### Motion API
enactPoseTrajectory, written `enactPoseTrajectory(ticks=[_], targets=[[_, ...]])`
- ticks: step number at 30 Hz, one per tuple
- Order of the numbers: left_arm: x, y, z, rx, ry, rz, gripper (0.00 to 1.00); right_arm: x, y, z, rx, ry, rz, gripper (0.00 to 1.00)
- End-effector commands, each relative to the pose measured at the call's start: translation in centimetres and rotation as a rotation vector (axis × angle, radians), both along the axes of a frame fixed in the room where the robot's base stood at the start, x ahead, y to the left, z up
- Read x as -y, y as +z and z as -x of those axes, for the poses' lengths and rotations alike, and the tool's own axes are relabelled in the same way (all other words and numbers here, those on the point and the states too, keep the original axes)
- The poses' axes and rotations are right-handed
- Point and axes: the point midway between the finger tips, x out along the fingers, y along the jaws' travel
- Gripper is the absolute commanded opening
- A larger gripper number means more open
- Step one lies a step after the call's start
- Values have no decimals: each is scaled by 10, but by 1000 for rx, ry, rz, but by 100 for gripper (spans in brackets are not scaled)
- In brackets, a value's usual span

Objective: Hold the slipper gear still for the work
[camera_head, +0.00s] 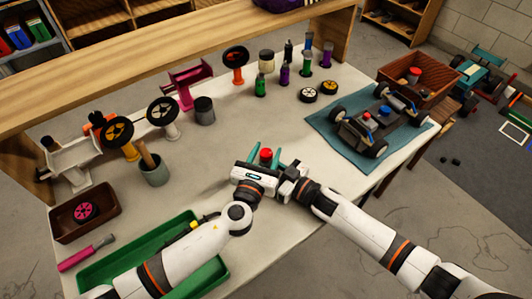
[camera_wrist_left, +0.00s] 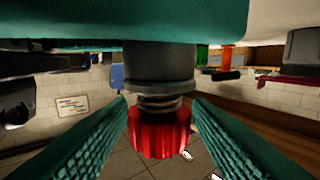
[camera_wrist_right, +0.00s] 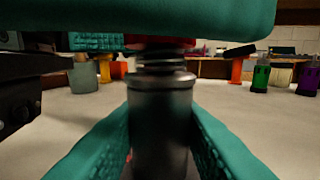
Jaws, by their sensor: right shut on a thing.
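The slipper gear is a dark grey cylinder with a spring and a ridged red cap; its red cap shows in the head view (camera_head: 266,154). In the right wrist view my right gripper (camera_wrist_right: 160,108) is shut on the grey cylinder (camera_wrist_right: 160,130), a finger on each side. In the left wrist view, which looks upside down, my left gripper (camera_wrist_left: 160,105) is open, its fingers on either side of the red cap (camera_wrist_left: 158,132) with narrow gaps. Both grippers meet over the table's front middle, and the part's lower end is hidden in the head view.
A green tray (camera_head: 98,279) lies under my left arm. A grey cup (camera_head: 152,172), a brown box (camera_head: 113,212) and wheels on stands are at the left. A car chassis (camera_head: 372,130) sits on a blue mat (camera_head: 326,124) at the right. Small bottles (camera_head: 284,76) stand at the back.

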Motion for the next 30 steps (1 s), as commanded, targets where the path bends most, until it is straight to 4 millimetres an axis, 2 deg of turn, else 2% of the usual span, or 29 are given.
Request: enactPoseTrajectory(ticks=[1, 6, 7, 17, 30], targets=[[0, 0, 0, 0, 0, 0, 37, 0, 0, 0, 0, 0, 0, 5], [0, 0, 0, 0, 0, 0, 9, 0, 0, 0, 0, 0, 0, 5], [0, 0, 0, 0, 0, 0, 7, 0, 0, 0, 0, 0, 0, 5], [-1, 0, -1, 3, -50, -2, 6, 0, 0, 0, 0, 0, 0, 5], [0, 3, -2, 11, -308, -7, 6, 0, 0, 0, -2, 0, -1, 5]])
